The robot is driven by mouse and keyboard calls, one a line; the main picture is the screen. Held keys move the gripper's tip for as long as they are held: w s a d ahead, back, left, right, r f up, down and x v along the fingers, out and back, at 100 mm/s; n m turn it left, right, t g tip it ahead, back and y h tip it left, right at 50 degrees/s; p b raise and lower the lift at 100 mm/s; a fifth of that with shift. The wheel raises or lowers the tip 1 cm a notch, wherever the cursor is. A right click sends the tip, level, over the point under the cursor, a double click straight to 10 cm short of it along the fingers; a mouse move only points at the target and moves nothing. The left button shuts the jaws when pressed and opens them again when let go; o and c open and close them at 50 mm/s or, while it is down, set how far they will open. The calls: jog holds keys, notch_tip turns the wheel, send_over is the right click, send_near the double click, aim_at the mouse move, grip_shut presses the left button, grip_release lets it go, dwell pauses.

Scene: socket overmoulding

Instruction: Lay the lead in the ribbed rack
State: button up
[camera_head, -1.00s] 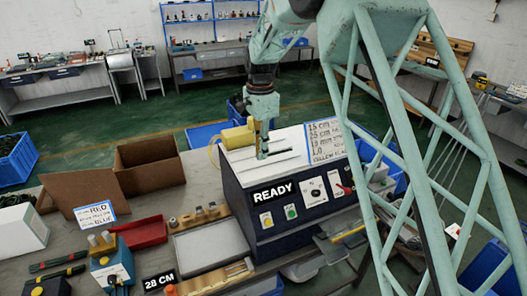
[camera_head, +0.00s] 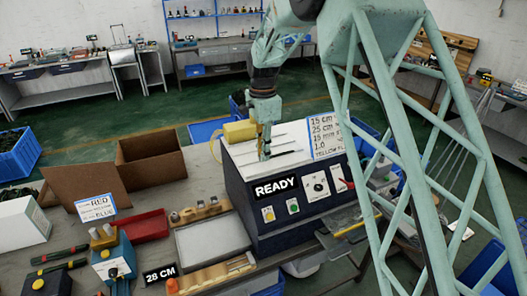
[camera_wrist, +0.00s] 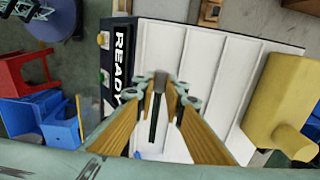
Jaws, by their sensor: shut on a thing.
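My gripper (camera_head: 264,153) is over the sloped white top of the dark machine marked READY (camera_head: 277,188). In the wrist view my gripper (camera_wrist: 160,86) points at this white ribbed panel (camera_wrist: 203,60), which has several thin parallel ridges. The fingers are shut on a small grey piece (camera_wrist: 161,77), seemingly part of the lead. A thin dark strip (camera_wrist: 153,122) shows between the fingers; I cannot tell whether it is held or lies on the panel. The fingers hide most of the held thing, and its contact with the panel is unclear.
A yellow block (camera_head: 240,131) stands at the machine's left rear, also large in the wrist view (camera_wrist: 285,105). A sign board (camera_head: 325,136) stands at its right rear. A grey tray (camera_head: 212,245), a red bin (camera_head: 146,227) and a cardboard box (camera_head: 150,162) lie to the left.

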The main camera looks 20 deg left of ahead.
jog(key=shift+f+b, duration=0.5)
jog(key=shift+f, duration=0.9)
jog(key=o, duration=0.9)
jog(key=shift+r, duration=0.15)
notch_tip(320, 180, up, 12)
jog(key=shift+f, duration=0.15)
